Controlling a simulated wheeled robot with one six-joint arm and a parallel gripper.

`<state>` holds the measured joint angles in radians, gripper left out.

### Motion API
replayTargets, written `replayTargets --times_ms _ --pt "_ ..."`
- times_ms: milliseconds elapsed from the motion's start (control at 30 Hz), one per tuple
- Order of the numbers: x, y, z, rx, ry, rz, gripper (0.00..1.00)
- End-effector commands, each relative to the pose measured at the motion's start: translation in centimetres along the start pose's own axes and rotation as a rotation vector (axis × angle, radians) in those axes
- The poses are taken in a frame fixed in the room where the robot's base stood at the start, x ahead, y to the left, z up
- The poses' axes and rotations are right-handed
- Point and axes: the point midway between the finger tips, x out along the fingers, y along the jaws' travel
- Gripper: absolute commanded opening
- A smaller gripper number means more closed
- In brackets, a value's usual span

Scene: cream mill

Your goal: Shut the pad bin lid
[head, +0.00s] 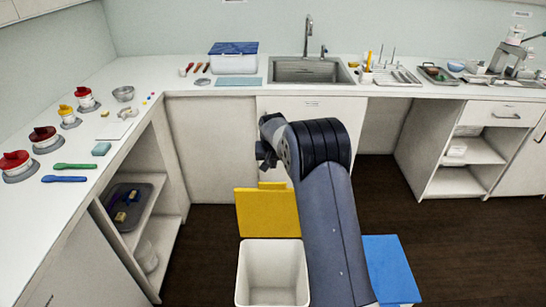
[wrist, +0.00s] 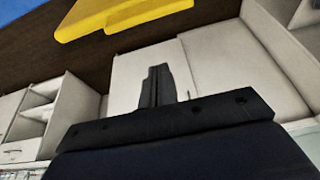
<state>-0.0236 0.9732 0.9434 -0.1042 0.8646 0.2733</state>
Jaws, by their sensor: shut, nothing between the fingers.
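A white open bin (head: 272,272) stands on the floor at the bottom middle of the head view. Its yellow lid (head: 268,213) stands raised at the bin's far edge, so the bin's mouth is uncovered. No label shows which bin is the pad bin. The yellow lid also shows at the top of the wrist view (wrist: 125,14). My gripper (head: 263,153) shows just above the lid in the head view, partly hidden by my wrist. In the wrist view its fingers (wrist: 157,86) are together and empty, apart from the lid.
A blue panel (head: 391,268), perhaps another bin's lid, lies right of my arm, partly hidden. The counter (head: 190,100) holds jars, spoons and a sink (head: 309,70). Open shelves stand left (head: 165,215) and right (head: 470,180). Dark floor (head: 450,240) is clear at the right.

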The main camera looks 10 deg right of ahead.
Motion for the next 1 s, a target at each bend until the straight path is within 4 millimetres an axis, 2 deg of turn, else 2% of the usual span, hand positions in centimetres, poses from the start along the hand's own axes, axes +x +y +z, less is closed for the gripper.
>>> replayTargets --times_ms 200,300,600,1000 --pt "4.3 0.0 0.1 0.000 -0.003 0.001 0.00" --pt "3.4 0.0 1.0 0.000 0.000 0.000 0.00" --pt "2.8 0.0 3.4 -0.001 0.000 0.000 0.00" --pt "2.7 0.0 3.8 0.000 0.001 0.000 0.00"
